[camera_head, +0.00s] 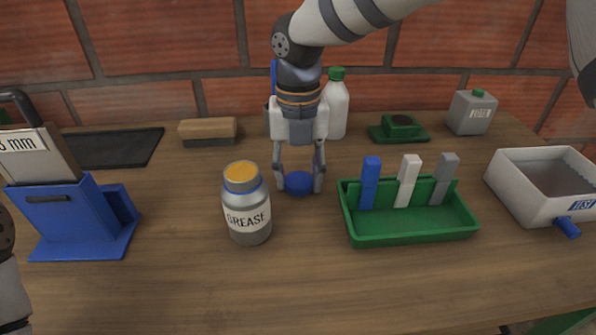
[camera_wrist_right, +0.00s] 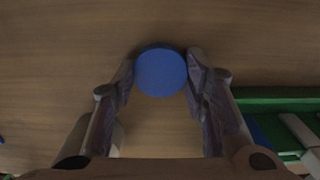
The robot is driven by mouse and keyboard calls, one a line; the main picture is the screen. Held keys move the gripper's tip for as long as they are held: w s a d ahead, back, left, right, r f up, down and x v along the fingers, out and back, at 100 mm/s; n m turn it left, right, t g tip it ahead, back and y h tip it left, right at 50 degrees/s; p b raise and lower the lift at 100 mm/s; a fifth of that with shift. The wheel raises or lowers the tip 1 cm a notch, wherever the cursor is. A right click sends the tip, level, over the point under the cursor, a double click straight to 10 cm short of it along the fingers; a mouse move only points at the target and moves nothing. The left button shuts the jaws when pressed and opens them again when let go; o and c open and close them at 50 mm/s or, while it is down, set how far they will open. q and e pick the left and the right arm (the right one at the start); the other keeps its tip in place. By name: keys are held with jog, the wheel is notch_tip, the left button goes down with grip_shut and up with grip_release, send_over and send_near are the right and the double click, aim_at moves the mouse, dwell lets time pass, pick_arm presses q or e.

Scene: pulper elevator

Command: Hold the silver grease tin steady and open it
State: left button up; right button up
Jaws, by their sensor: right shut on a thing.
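The silver grease tin (camera_head: 248,217) stands upright on the table, left of my right gripper, with a "GREASE" label. Its top is uncovered and shows orange-yellow grease (camera_head: 241,173) inside a blue rim. My right gripper (camera_head: 299,182) points down beside the tin, shut on a round blue lid (camera_head: 299,184), apart from the tin. The lid also shows between the fingertips in the right wrist view (camera_wrist_right: 161,72). It is low over the wood; I cannot tell whether it touches the table. No gripper is on the tin. My left gripper is not in view.
A green tray (camera_head: 410,230) with blue, white and grey upright pieces stands right of the gripper. A blue holder (camera_head: 80,222) is at left, a white-grey bin (camera_head: 528,200) at right. A brush (camera_head: 208,131) and a green-capped bottle (camera_head: 337,108) are behind. The front table is clear.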

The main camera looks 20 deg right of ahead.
jog(key=shift+f, duration=0.1)
jog(key=o, duration=1.3)
